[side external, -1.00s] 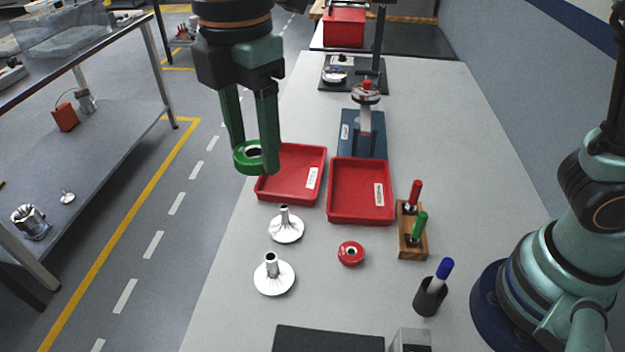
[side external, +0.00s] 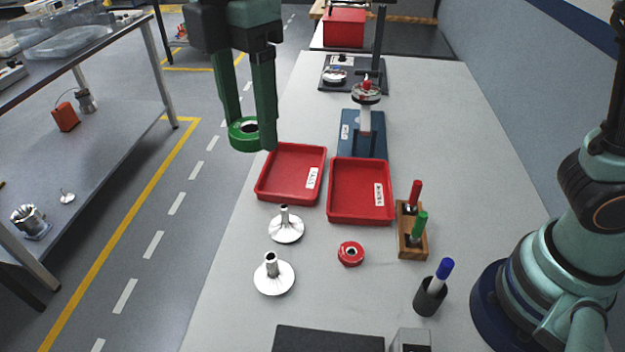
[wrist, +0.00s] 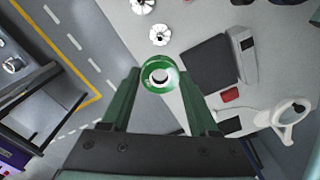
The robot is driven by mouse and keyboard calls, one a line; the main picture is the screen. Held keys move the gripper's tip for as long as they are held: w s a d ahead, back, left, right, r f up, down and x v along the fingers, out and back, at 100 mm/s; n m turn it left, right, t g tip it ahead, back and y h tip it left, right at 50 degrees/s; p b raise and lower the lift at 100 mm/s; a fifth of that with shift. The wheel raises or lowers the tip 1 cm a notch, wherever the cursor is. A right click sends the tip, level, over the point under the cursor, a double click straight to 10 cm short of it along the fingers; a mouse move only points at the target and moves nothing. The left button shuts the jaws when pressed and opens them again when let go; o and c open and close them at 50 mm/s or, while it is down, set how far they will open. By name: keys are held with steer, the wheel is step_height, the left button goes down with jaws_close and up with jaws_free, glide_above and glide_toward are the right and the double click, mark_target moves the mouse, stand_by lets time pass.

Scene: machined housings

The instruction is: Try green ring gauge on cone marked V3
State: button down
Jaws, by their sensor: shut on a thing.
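My gripper (side external: 249,135) is shut on the green ring gauge (side external: 244,134) and holds it in the air near the left edge of the bench, left of the red trays. In the wrist view the green ring gauge (wrist: 160,73) sits between the fingertips, its bore open. Two silver cones with round flanges stand on the bench: a farther one (side external: 286,228) and a nearer one (side external: 273,276). Both also show in the wrist view. No V3 marking is readable on either cone. The ring is above and apart from both.
Two red trays (side external: 361,217) lie behind the cones. A red ring gauge (side external: 350,253) lies right of the cones. A wooden stand (side external: 412,243) with red and green handled gauges and a pen cup (side external: 430,296) stand at the right. A blue-based fixture (side external: 362,135) stands behind the trays.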

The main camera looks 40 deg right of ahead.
steer(key=shift+r, duration=0.1)
step_height(320, 180, up, 5)
stand_by(0.8)
